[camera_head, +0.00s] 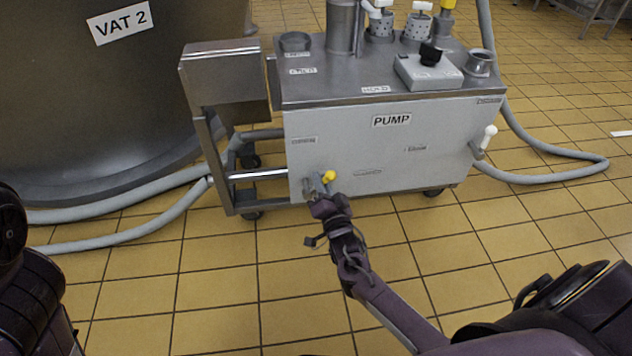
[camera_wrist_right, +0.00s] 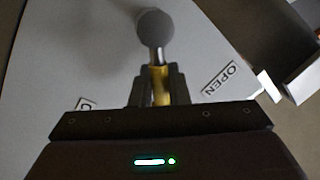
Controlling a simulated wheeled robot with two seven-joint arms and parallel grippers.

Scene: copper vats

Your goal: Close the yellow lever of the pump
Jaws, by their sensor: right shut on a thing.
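The pump (camera_head: 385,145) is a grey metal cart with a white front panel marked PUMP. Its yellow lever (camera_head: 328,177) is low on the left part of that panel. My right gripper (camera_head: 322,190) is at the lever, shut on it. In the right wrist view the fingers (camera_wrist_right: 157,88) close around the yellow part of the lever (camera_wrist_right: 159,80), with a grey round end (camera_wrist_right: 155,28) beyond them. An OPEN label (camera_wrist_right: 220,80) lies right of the lever. A label partly hidden by my gripper (camera_wrist_right: 87,103) shows a C at left. My left gripper is outside the view.
A white-handled lever (camera_head: 486,137) is on the pump's right side. A large vat marked VAT 2 (camera_head: 110,110) stands at left. Grey hoses (camera_head: 130,225) run along the floor at left and another hose (camera_head: 560,150) loops at right. The tiled floor (camera_head: 220,290) in front is clear.

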